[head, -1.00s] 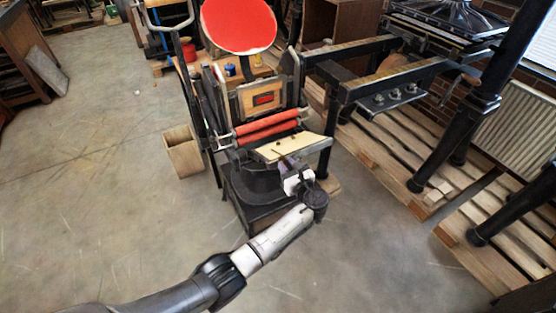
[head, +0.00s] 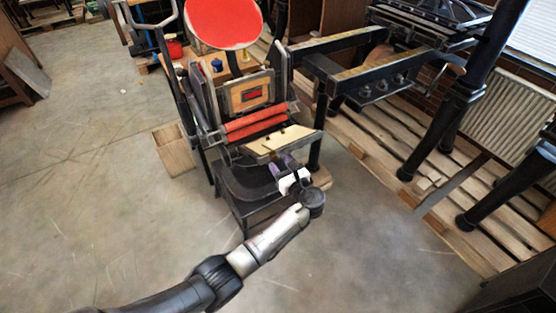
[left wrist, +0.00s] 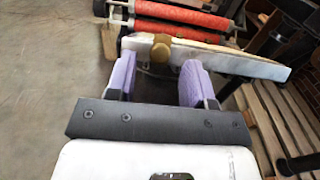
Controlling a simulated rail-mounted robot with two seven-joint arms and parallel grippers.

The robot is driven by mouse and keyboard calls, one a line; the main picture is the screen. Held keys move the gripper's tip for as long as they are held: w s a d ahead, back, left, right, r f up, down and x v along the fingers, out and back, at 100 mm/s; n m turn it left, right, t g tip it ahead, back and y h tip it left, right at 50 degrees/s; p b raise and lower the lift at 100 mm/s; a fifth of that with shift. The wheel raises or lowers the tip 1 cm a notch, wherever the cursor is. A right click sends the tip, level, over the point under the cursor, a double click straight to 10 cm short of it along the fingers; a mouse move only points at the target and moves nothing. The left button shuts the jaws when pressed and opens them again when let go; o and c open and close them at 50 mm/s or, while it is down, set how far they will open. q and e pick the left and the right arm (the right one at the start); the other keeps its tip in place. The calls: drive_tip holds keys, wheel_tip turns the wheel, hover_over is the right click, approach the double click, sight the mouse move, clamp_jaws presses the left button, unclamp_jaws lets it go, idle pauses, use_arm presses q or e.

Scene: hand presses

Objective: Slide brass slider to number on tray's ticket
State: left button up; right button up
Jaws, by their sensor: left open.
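The same board (head: 290,138) juts from the front of the hand press (head: 245,180) in the head view. My left gripper (left wrist: 158,76) has its two purple fingers apart, with nothing between the tips. It is in front of the board edge, and the knob appears in line with the gap. The left gripper (head: 284,163) also shows below the board's front edge in the head view. I cannot make out a ticket or numbers. My right gripper is out of view.
Two red rollers (head: 255,122) and a wooden frame with a red block (head: 252,93) sit behind the board. A red disc (head: 222,22) stands above. A wooden box (head: 174,152) is at the left. Pallets (head: 385,150) are at the right. The front floor is clear.

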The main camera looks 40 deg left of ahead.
use_arm(q)
drive_tip(key=p+v, duration=0.2)
drive_tip(key=v, duration=0.9)
drive_tip(key=shift+d, duration=0.35)
